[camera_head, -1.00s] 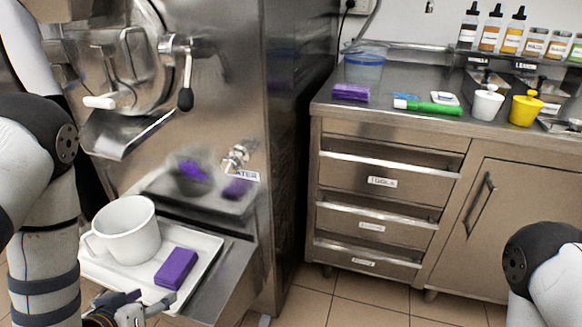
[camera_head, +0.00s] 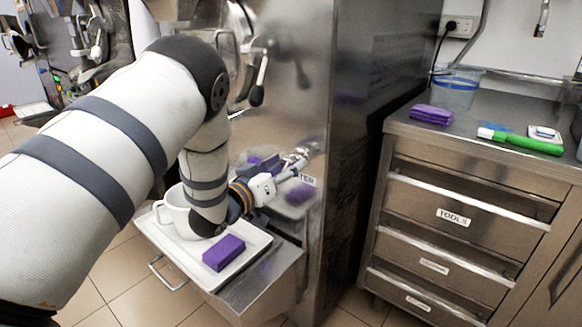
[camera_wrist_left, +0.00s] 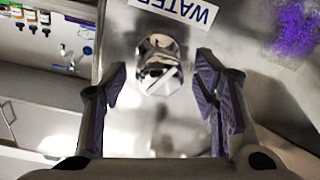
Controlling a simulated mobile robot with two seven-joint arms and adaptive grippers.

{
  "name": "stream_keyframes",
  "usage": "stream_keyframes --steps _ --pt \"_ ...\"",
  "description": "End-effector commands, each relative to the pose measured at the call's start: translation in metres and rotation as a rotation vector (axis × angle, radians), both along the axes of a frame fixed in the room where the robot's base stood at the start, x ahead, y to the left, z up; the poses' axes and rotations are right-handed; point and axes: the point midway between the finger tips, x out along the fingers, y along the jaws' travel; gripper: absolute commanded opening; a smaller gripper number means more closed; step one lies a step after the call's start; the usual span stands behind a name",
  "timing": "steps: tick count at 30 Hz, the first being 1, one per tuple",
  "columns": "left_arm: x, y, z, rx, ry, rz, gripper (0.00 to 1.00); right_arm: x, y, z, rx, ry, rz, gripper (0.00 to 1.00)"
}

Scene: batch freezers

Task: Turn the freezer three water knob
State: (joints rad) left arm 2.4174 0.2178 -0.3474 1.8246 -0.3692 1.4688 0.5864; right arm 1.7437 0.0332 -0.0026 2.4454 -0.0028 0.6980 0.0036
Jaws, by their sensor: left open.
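The water knob (camera_wrist_left: 160,68) is a small shiny metal fitting on the freezer's steel side, beside a "WATER" label (camera_wrist_left: 175,10) that appears upside down in the left wrist view. In the head view the knob (camera_head: 300,155) is at the centre, partly behind my gripper. My left gripper (camera_wrist_left: 160,95) is open, its purple-padded fingers on either side of the knob with gaps visible. In the head view the left gripper (camera_head: 281,172) reaches toward the freezer's front. My right gripper is not in view.
A white tray (camera_head: 258,247) below my left arm holds a white mug (camera_head: 172,212) and a purple sponge (camera_head: 223,252). A steel counter with drawers (camera_head: 450,215) stands to the right. A lever handle (camera_head: 258,85) hangs above on the freezer.

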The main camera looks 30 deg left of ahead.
Motion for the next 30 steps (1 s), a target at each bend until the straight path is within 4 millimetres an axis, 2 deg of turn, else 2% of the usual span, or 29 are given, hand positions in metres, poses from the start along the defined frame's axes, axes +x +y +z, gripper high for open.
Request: stream_keyframes --steps 4,11,14,18,30 --pt "0.0125 -0.0007 -0.0008 0.000 0.001 0.001 0.54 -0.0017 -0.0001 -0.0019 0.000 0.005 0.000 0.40" --pt "0.0141 -0.0005 0.0001 -0.001 0.000 0.001 0.54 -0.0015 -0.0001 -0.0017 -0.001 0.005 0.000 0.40" --pt "0.0139 -0.0005 0.0001 0.000 0.000 0.001 0.36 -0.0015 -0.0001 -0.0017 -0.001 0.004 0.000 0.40" --pt "0.0138 -0.0004 0.0000 0.000 0.000 0.001 0.06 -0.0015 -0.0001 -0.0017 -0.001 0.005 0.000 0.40" --pt "0.0137 -0.0008 0.0013 0.070 -0.005 0.000 0.06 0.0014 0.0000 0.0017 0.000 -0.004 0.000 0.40"
